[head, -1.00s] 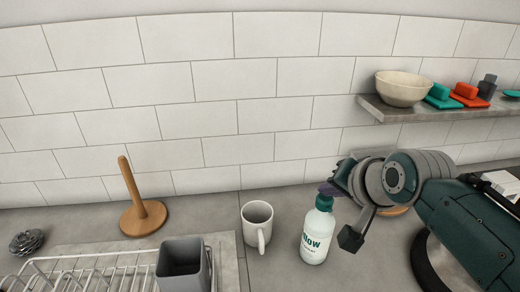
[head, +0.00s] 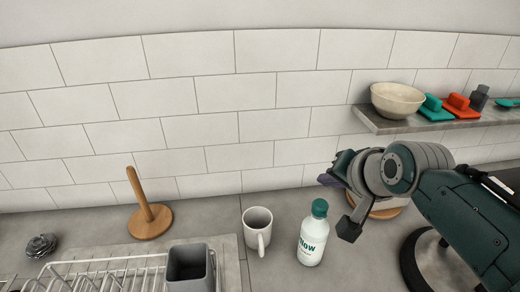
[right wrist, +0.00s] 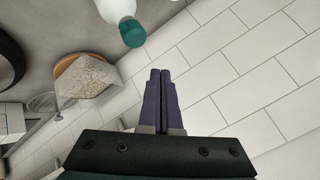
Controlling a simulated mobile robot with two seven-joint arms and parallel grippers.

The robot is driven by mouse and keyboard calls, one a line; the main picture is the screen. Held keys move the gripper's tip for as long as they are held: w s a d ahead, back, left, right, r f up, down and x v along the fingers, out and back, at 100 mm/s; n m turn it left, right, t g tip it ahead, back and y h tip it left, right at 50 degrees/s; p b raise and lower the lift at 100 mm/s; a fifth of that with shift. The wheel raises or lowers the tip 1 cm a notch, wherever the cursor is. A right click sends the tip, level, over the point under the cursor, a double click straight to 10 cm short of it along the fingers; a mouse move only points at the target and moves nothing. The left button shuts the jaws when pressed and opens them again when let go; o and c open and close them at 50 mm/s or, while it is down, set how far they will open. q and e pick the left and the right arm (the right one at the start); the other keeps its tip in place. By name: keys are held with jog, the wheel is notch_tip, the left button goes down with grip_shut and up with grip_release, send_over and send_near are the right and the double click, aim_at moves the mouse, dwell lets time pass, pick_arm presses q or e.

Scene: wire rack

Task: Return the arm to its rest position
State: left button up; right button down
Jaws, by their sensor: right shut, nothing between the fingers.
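My right gripper (head: 329,179) is raised at the right of the head view, above the counter and just up and right of the bottle. In the right wrist view its two purple fingers (right wrist: 161,102) lie together with nothing between them. The arm hides part of the counter and a round wooden item behind it. My left gripper is not in view.
A white bottle with a green cap (head: 312,235) stands upright beside a white mug (head: 257,230). A wire rack (head: 110,268) with a grey cup (head: 189,268) is at lower left, near a wooden holder (head: 148,218). A shelf (head: 385,126) holds a bowl (head: 397,100).

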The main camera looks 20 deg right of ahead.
dwell(0.3)
jog(key=s+a+r+n+g, duration=0.2)
jog(key=s+a+n, duration=0.15)
jog(key=s, duration=0.45)
jog(key=s+a+r+n+g+y, duration=0.1)
jog(key=s+a+n+g, duration=0.1)
jog(key=s+n, duration=0.45)
jog(key=s+a+r+n+g, duration=0.1)
jog(key=s+a+r+n, duration=0.15)
jog(key=s, duration=0.75)
notch_tip(320, 180, up, 18)
jog(key=s+a+p, duration=0.1)
jog(key=p, duration=1.7)
jog(key=shift+a+r+g, duration=0.2)
jog(key=shift+r+g, duration=0.05)
jog(key=shift+g, duration=0.05)
